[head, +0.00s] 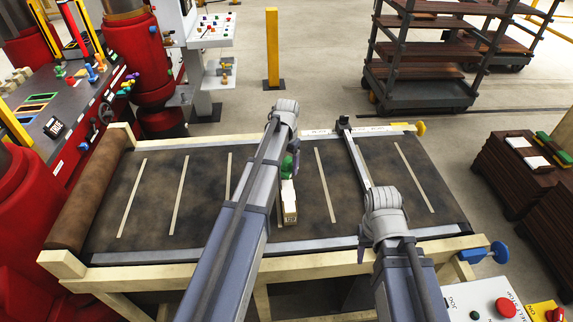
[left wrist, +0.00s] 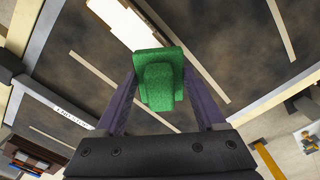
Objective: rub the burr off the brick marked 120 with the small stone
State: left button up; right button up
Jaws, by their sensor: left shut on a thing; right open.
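The cream brick (head: 289,205) with dark marking on its near end, which looks like 120, lies on the dark belt. It also shows as a pale block at the top of the left wrist view (left wrist: 118,18). My left gripper (left wrist: 160,88) is shut on the green stone (left wrist: 160,75), its purple fingers on either side. The stone (head: 287,166) is at the brick's far end in the head view; I cannot tell whether they touch. No burr can be made out. My right gripper (head: 361,244) is open over the near right of the belt, mostly hidden by its wrist.
The belt table (head: 130,258) has pale cross lines and a metal bar (head: 355,160) across its right part. A red press and control panel (head: 75,115) stand left. A shelf cart (head: 425,95) stands behind; brown stacks (head: 505,185) and a button box (head: 490,302) are right.

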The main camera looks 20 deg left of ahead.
pick_arm(q)
jog(key=shift+r, duration=0.2)
notch_tip(320, 180, up, 3)
jog(key=p, duration=0.3)
jog(key=shift+r, duration=0.1)
dwell(0.4)
